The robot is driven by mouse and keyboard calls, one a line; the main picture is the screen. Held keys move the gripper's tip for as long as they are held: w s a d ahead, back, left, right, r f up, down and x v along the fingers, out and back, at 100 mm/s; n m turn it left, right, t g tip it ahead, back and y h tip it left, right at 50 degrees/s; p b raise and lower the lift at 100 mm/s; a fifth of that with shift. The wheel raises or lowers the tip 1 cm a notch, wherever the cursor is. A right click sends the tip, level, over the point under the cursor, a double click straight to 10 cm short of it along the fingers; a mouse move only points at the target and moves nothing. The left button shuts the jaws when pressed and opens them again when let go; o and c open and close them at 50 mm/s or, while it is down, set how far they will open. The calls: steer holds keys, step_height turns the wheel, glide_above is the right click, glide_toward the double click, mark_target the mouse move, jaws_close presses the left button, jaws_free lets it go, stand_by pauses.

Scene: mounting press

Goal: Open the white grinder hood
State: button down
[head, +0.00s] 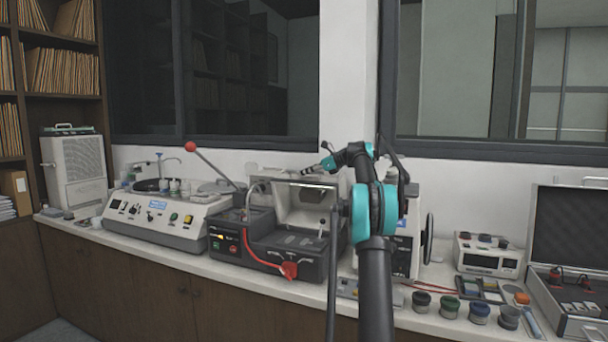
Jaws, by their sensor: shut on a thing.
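The white grinder hood (303,207) is on the dark grey machine (290,240) in the middle of the counter. It is tilted up, and its pale inner face shows above the machine's dark bed. My gripper (312,171) is at the hood's upper edge, reached from the right by my teal and black arm. The jaws are shut at that edge, on the hood as far as I can see. The exact contact is small and partly hidden by the fingers.
A white polishing unit (155,214) stands to the left, with a red-knobbed lever (190,147) between it and the machine. A red hose (247,235) curves across the machine's front. Several small jars (450,307) and an open case (566,290) are at right.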

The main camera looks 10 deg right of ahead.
steer(key=shift+f, duration=0.1)
steer(key=c, duration=1.6)
jaws_free()
steer(key=v, duration=1.2)
steer(key=shift+w, duration=0.1)
steer(key=shift+c, duration=0.4)
